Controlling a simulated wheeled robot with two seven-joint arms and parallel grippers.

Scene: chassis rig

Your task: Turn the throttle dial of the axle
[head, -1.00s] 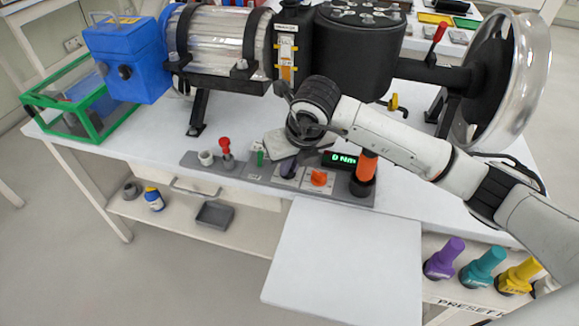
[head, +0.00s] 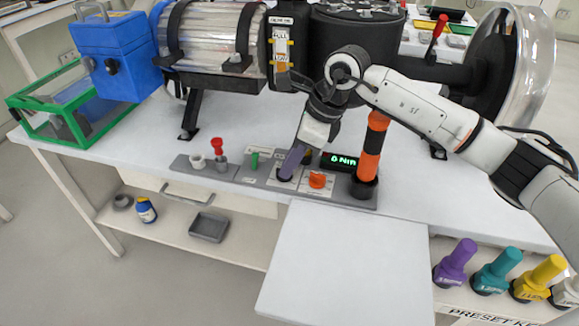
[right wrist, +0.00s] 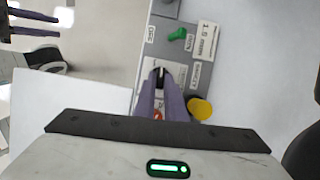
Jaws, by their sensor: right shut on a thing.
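My right gripper (head: 289,165) reaches down to the grey control panel (head: 225,172) in front of the machine. Its purple fingers, close together in the right wrist view (right wrist: 160,88), are shut on a small dark dial (right wrist: 160,73) with a pale mark. The dial sits between the green switch (head: 254,160) and the orange knob (head: 317,180); the fingers hide most of it, and I cannot read its label. The axle assembly (head: 455,70) stands behind, with its shiny wheel. My left gripper (right wrist: 35,25) shows only in the right wrist view, its purple fingers apart and empty.
A yellow knob (right wrist: 202,108) and an orange-black upright handle (head: 371,145) are close to my right gripper. A green-lit display (head: 341,161) stands behind. A bare white board (head: 345,265) lies in front; coloured keys (head: 455,262) stand at right.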

